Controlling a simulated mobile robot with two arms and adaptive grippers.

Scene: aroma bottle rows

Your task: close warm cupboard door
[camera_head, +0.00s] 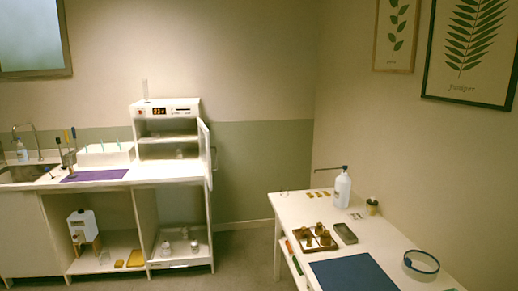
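The warm cupboard (184,104) is a white box with a lit orange display. It stands at the right end of the white counter by the back wall. Its door (205,149) is open, swung out on the right side and seen nearly edge-on, with a handle near its front edge. The inside shows a shelf and a few small clear items, too small to make out. Neither of my grippers is in view.
A clear cylinder stands on top of the cupboard. Left of it are a white rack (105,158), a purple mat (95,175) and a sink (20,174). Open compartments lie below. A white table (290,206) with bottles stands right. Floor between is clear.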

